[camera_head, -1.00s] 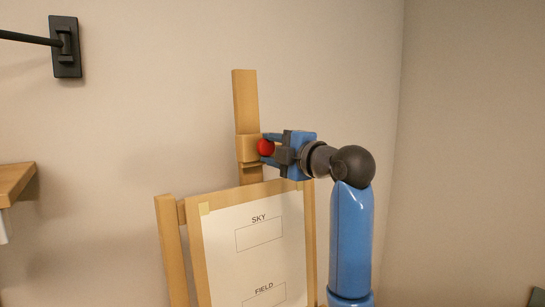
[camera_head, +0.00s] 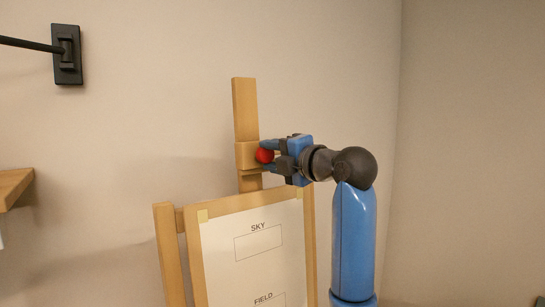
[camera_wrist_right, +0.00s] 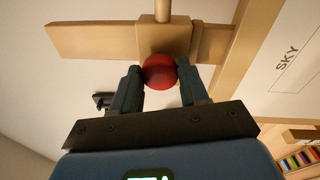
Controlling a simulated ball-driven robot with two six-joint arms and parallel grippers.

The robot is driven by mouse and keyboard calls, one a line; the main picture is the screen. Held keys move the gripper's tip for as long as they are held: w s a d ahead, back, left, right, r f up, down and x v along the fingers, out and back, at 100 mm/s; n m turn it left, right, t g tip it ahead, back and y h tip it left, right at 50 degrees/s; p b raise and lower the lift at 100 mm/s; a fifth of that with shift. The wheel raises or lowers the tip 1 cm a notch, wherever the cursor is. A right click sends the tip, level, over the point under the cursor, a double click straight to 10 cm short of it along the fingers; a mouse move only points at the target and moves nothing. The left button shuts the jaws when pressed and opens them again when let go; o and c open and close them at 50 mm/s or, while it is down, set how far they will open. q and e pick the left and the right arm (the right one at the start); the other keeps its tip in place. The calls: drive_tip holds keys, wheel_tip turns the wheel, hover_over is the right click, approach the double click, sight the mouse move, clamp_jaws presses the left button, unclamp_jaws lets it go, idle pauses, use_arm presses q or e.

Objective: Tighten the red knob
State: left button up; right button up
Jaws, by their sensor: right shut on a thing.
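The red knob (camera_head: 264,156) sits on the side of the wooden clamp block (camera_head: 246,153) on the easel's upright mast (camera_head: 245,110). My right gripper (camera_head: 268,155) comes in from the right and is shut on the knob. In the right wrist view the round red knob (camera_wrist_right: 159,72) lies between the two fingertips of my right gripper (camera_wrist_right: 160,76), in front of the clamp block (camera_wrist_right: 165,38). The easel (camera_head: 169,250) holds a board with a white sheet (camera_head: 240,264) marked SKY and FIELD. My left gripper is not in view.
A black wall bracket (camera_head: 66,54) with a rod is at the upper left. A wooden shelf edge (camera_head: 14,187) shows at the left. Several coloured items (camera_wrist_right: 300,159) lie at the lower right of the right wrist view. The wall right of my arm is bare.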

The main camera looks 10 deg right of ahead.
drive_tip(key=o, duration=1.1)
drive_tip(key=shift+c, duration=0.2)
drive_tip(key=shift+s+d+b, duration=0.2)
drive_tip(key=shift+s+b, duration=0.1)
drive_tip(key=shift+s, duration=0.1)
drive_tip(key=b+v, duration=0.3)
drive_tip(key=v, duration=0.7)
drive_tip(key=shift+b, duration=0.4)
